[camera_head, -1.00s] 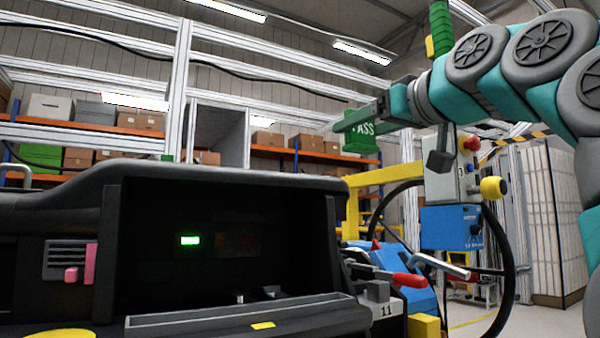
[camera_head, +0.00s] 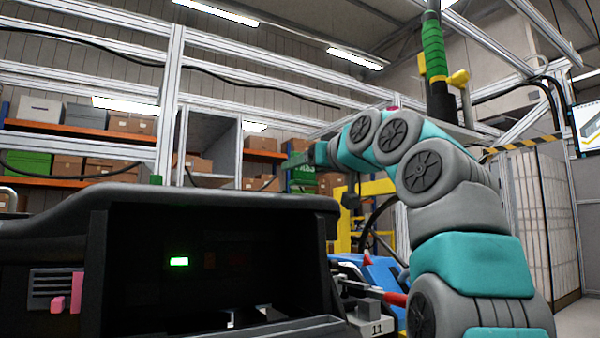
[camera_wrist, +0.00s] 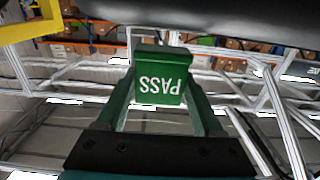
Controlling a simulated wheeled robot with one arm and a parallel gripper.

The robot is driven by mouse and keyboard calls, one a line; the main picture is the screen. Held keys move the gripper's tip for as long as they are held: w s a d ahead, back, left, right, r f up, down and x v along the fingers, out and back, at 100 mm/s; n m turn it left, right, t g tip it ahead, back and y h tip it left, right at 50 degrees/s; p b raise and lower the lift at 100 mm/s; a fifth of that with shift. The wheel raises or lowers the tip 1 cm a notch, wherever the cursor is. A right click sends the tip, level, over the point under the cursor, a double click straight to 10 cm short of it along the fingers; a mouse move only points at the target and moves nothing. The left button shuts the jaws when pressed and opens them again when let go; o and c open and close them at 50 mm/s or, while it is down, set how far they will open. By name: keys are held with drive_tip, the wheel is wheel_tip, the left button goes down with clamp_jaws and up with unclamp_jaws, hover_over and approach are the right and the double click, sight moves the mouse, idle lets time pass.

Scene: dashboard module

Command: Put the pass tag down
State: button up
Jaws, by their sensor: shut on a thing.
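The pass tag (camera_wrist: 158,82) is a green block with white PASS lettering, upside down in the wrist view. My gripper (camera_wrist: 160,92) is shut on it, with a finger on each side. In the head view the tag (camera_head: 304,180) is small and partly blurred, hanging at the end of my outstretched arm.
A grey open box (camera_head: 211,150) stands on the frame behind. A yellow frame (camera_head: 343,222) and blue parts (camera_head: 380,270) lie below my arm. Aluminium profiles surround the area.

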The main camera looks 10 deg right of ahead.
drive_tip(key=shift+p+x, duration=0.3)
drive_tip(key=shift+x, duration=0.8)
drive_tip(key=shift+s+f+b, duration=0.25)
drive_tip(key=shift+f+b, duration=0.15)
drive_tip(key=shift+b, duration=0.05)
drive_tip(key=shift+w+f, duration=0.1)
drive_tip(key=shift+f, duration=0.3)
drive_tip(key=shift+f+b, duration=0.2)
drive_tip(key=shift+b, duration=0.15)
drive_tip(key=o, duration=1.4)
drive_tip(key=shift+r, duration=0.1)
drive_tip(key=shift+c, duration=0.2)
